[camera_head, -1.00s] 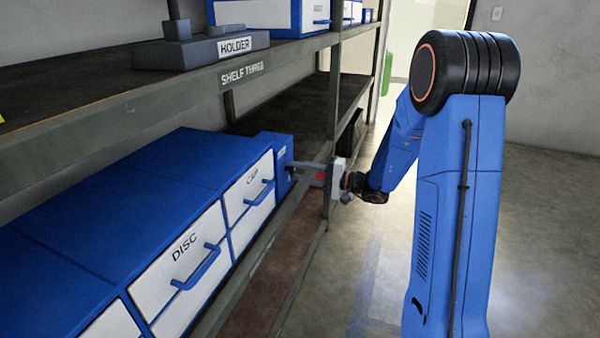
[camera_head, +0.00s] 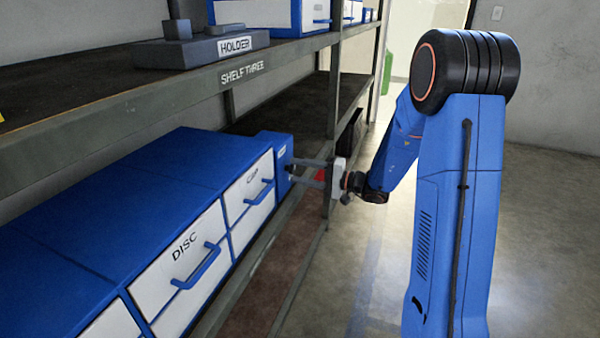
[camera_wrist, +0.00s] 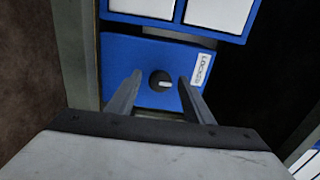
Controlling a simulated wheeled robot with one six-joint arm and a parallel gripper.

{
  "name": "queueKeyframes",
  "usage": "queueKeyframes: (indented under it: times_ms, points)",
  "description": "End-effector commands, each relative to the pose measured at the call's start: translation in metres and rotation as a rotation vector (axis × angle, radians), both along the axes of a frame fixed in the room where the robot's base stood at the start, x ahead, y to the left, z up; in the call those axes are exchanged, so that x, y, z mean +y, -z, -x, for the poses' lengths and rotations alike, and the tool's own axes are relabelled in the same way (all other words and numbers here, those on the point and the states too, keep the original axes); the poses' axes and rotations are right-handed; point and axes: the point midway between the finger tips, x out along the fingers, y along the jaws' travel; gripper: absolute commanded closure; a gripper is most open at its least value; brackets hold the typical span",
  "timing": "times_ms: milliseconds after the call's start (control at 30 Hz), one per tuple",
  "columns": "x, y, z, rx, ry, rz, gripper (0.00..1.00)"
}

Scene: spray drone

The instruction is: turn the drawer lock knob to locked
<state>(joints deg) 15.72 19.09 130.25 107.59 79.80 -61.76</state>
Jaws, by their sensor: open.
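The lock knob (camera_wrist: 160,83) is a small black round knob with a light pointer mark, on the blue lock panel (camera_wrist: 135,62) at the end of the drawer unit. A white label (camera_wrist: 203,69), which seems to read "LOCKED", is right of the knob in the wrist view. The pointer lies roughly sideways there. My gripper (camera_wrist: 158,85) is open, its two fingers on either side of the knob with gaps showing. In the head view my gripper (camera_head: 294,170) reaches the blue lock box (camera_head: 277,150); the knob's face is hard to make out there.
The white drawers marked DISC (camera_head: 180,270) and CAP (camera_head: 250,195) have blue handles and look closed. The upper shelf (camera_head: 150,105) runs above the drawer unit. A shelf post (camera_head: 334,100) stands close to my gripper. Open floor (camera_head: 550,250) lies to the right.

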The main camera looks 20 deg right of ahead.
Motion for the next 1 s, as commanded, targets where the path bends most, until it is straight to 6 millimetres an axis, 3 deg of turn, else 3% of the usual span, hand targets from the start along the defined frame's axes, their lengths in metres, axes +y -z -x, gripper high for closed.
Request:
queueKeyframes:
  times_ms: [233, 1000]
  points:
    - [-0.016, 0.0, 0.011, 0.001, 0.003, 0.001, 0.53]
    - [-0.117, 0.0, 0.084, 0.0, 0.003, 0.0, 0.53]
